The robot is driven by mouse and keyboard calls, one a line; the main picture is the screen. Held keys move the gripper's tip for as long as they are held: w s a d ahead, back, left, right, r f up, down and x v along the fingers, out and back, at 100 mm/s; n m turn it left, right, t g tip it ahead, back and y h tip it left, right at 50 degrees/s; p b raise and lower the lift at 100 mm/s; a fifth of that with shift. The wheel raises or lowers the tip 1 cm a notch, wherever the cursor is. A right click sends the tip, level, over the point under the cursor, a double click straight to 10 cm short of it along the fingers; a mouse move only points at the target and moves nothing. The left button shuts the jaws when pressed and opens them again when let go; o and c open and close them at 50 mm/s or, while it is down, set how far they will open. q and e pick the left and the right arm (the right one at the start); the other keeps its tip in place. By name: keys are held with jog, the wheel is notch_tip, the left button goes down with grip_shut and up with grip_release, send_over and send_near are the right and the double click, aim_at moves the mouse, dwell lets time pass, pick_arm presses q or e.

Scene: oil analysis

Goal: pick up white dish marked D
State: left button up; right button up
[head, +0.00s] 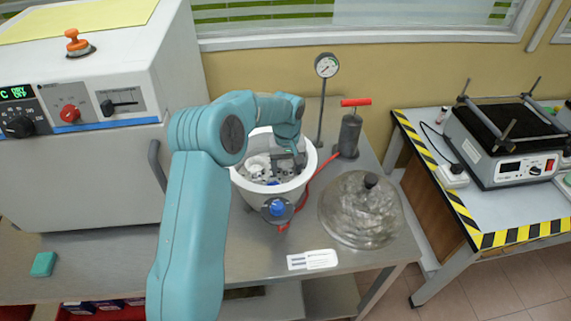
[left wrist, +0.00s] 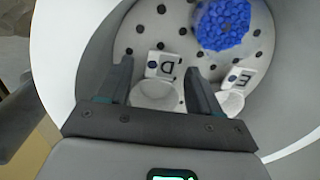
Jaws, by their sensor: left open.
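The white dish marked D (left wrist: 157,96) sits inside the white pot, on a perforated plate. Its square tab with the letter D points away from my gripper. My left gripper (left wrist: 160,68) is open, with one finger on each side of the dish in the left wrist view; I cannot tell whether they touch it. In the head view my left gripper (head: 299,160) reaches down into the white pot (head: 243,190), and the dish letters cannot be read there. My right gripper is not in view.
A white dish marked E (left wrist: 230,102) lies close right of the right finger. Blue beads (left wrist: 223,25) lie further in. The pot wall surrounds the gripper. A clear lid (head: 362,210) rests right of the pot; a gauge (head: 326,66) and a red-handled pump (head: 350,133) stand behind.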

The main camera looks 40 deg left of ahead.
pick_arm(q)
jog(key=shift+w+f, duration=0.1)
jog(key=shift+f, duration=0.4)
jog(key=shift+s+d+r, duration=0.2)
jog(key=shift+s, duration=0.1)
jog(key=shift+c, duration=0.3)
jog(key=shift+w+a+f, duration=0.15)
jog(key=shift+w+f, duration=0.05)
jog(key=shift+w, duration=0.05)
jog(key=c, duration=1)
jog(key=shift+s+r, duration=0.1)
jog(key=shift+r, duration=0.05)
jog(key=shift+c, duration=0.4)
